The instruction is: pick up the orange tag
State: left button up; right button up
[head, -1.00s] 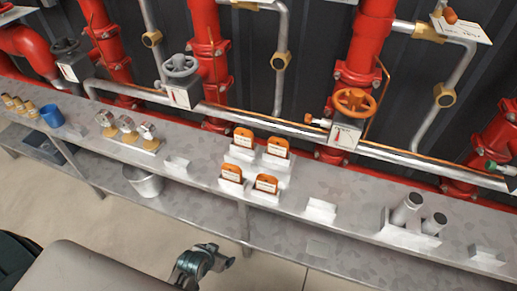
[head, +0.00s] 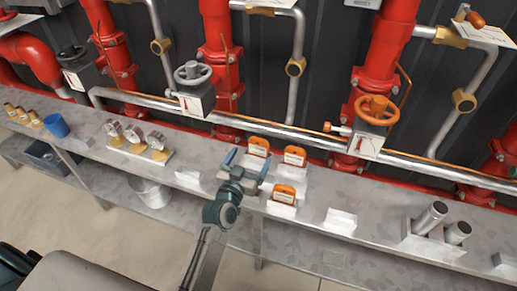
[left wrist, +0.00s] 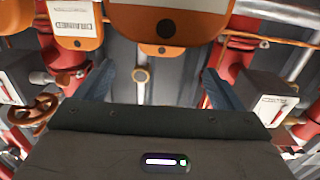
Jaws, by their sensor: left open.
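Three orange tags with white labels stand in holders on the grey bench: one at the back left (head: 258,146), one at the back right (head: 294,156) and one at the front right (head: 284,195). My left gripper (head: 246,164) is open, over the front left place, and hides what stands there. In the left wrist view, a large orange tag (left wrist: 170,22) is close at the top, ahead of the open fingers (left wrist: 160,85) and apart from them. Another orange tag (left wrist: 76,24) with a printed label shows left of it. My right gripper is out of view.
The bench (head: 390,265) also bears an empty white holder (head: 341,220), grey cylinders in a rack (head: 430,217), gauges (head: 136,137) and a blue cup (head: 56,125). Red pipes and an orange valve wheel (head: 377,109) stand behind. A bucket (head: 150,191) is on the lower shelf.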

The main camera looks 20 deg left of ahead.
aim_at(258, 142)
pick_arm(q)
jog(key=shift+w+d, duration=0.1)
jog(key=shift+w, duration=0.8)
jog(key=shift+w+r+p, duration=0.15)
jog(key=shift+w+p, duration=0.25)
jog(key=shift+w, duration=0.15)
jog(key=w+p, duration=0.1)
jog(key=w, duration=0.3)
jog(key=shift+w, duration=0.1)
jog(key=c, duration=1.1)
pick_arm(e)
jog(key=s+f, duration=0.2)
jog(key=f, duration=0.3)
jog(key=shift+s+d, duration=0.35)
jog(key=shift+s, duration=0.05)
